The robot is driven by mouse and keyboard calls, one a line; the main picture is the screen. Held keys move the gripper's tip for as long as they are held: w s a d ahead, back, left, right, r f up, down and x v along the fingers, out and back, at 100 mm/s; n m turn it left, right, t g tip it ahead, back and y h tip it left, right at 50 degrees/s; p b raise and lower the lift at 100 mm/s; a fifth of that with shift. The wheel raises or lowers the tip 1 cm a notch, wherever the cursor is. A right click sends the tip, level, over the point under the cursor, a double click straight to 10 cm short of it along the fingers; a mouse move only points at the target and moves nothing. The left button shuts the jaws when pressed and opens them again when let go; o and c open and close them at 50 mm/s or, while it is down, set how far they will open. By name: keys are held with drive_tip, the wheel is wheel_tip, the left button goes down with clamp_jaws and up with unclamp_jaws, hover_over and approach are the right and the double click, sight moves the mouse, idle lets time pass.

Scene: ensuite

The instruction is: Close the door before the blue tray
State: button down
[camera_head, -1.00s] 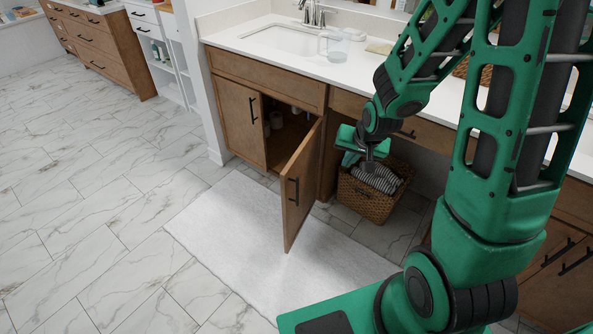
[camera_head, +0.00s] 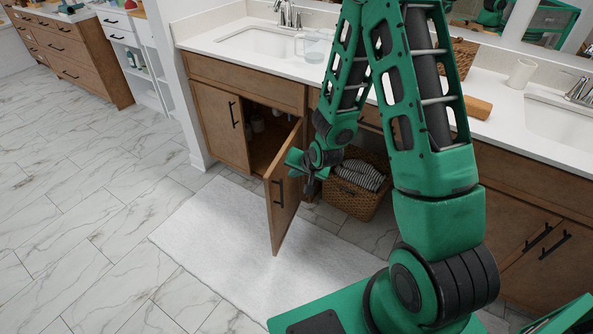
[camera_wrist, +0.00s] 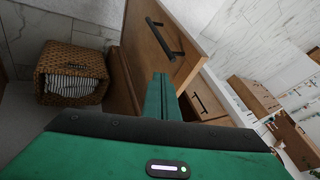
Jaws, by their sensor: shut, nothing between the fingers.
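The open wooden cabinet door (camera_head: 284,213) under the left sink juts out over the white mat, its black handle (camera_head: 278,194) on the face towards me. In the wrist view the door (camera_wrist: 145,55) and its handle (camera_wrist: 160,40) show just beyond the fingers. My gripper (camera_head: 294,162) is shut and empty, at the handle-side face near the door's upper part. In the wrist view the green fingers (camera_wrist: 160,90) overlap the door's lower edge; I cannot tell whether they touch it. No blue tray shows.
A wicker basket (camera_head: 352,203) with striped cloth stands under the counter, right of the door. The other cabinet door (camera_head: 218,128) is shut. A white mat (camera_head: 205,240) lies on the floor. The tiled floor (camera_head: 70,200) at left is clear.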

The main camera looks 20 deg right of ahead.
sight(276, 174)
drive_tip(key=w+a+f, duration=0.2)
drive_tip(key=w, duration=0.1)
drive_tip(key=w+a+f, duration=0.1)
drive_tip(key=w, duration=0.1)
drive_tip(key=shift+a+f, duration=0.15)
drive_tip(key=shift+a, duration=0.05)
drive_tip(key=shift+w, duration=0.15)
idle(0.3)
